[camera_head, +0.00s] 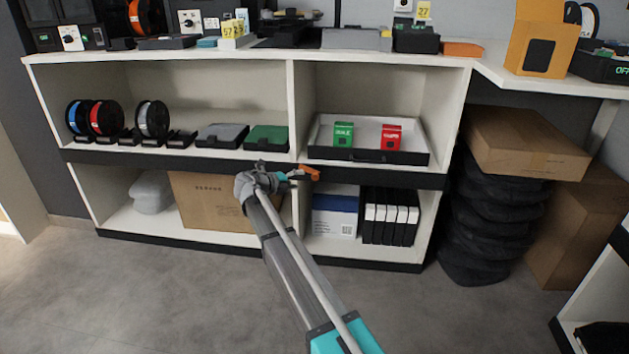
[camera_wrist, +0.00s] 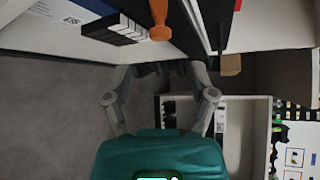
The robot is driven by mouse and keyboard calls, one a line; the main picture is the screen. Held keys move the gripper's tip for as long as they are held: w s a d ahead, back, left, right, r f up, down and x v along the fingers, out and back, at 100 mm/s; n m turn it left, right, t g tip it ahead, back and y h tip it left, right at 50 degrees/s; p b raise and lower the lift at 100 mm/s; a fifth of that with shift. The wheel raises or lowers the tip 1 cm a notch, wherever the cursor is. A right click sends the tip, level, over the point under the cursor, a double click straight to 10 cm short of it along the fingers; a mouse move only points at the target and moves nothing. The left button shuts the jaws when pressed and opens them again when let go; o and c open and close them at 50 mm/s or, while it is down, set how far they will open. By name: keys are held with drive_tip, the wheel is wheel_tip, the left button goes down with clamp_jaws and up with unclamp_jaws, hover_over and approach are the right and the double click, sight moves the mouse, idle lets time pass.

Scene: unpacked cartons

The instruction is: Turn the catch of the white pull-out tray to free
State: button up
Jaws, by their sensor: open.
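The white pull-out tray (camera_head: 414,141) sits in the right upper bay of the shelf unit, with a dark front. It bears a green box (camera_head: 343,133) and a red box (camera_head: 391,136). An orange catch (camera_head: 309,173) shows at the dark shelf edge below the tray's left end. In the wrist view the orange catch (camera_wrist: 159,21) is a lever with a rounded end, beyond the fingers. My gripper (camera_head: 284,176) is just left of the catch in the head view. In the wrist view my gripper (camera_wrist: 160,72) is open and empty. I cannot tell whether it touches the catch.
Filament spools (camera_head: 107,118) and a green tray (camera_head: 266,137) stand in the left bay. Below are a cardboard carton (camera_head: 205,200), a blue-white box (camera_head: 335,215) and black binders (camera_head: 388,217). Stacked cartons (camera_head: 527,140) stand right. Floor in front is clear.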

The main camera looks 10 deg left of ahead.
sight(313, 177)
drive_tip(key=b+x, duration=0.2)
drive_tip(key=x, duration=0.6)
drive_tip(key=shift+w+d, duration=0.1)
drive_tip(key=shift+f, duration=0.1)
clamp_jaws()
